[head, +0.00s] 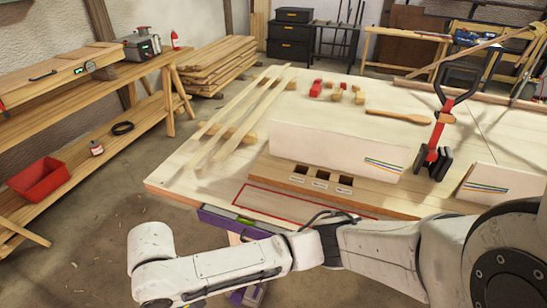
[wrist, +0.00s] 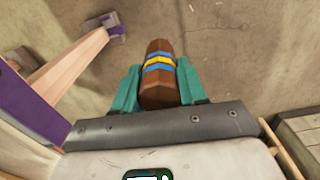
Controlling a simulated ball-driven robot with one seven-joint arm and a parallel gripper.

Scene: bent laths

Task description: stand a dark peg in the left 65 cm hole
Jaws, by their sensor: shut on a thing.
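In the wrist view my gripper (wrist: 158,78) has its two teal fingers shut on a dark brown peg (wrist: 158,94). The peg has blue and yellow bands near its far end, and its lower part is hidden behind my gripper. Bare concrete floor lies beyond it. The peg and my fingers cannot be made out in the head view.
A pale upright panel (head: 330,148) stands behind the holes. A red-outlined area (head: 290,204) lies in front of them. Long pale laths (head: 240,115) rest at the table's left. A black and red clamp-like tool (head: 437,135) stands at the right. A purple-edged table leg (wrist: 60,70) shows beside the peg.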

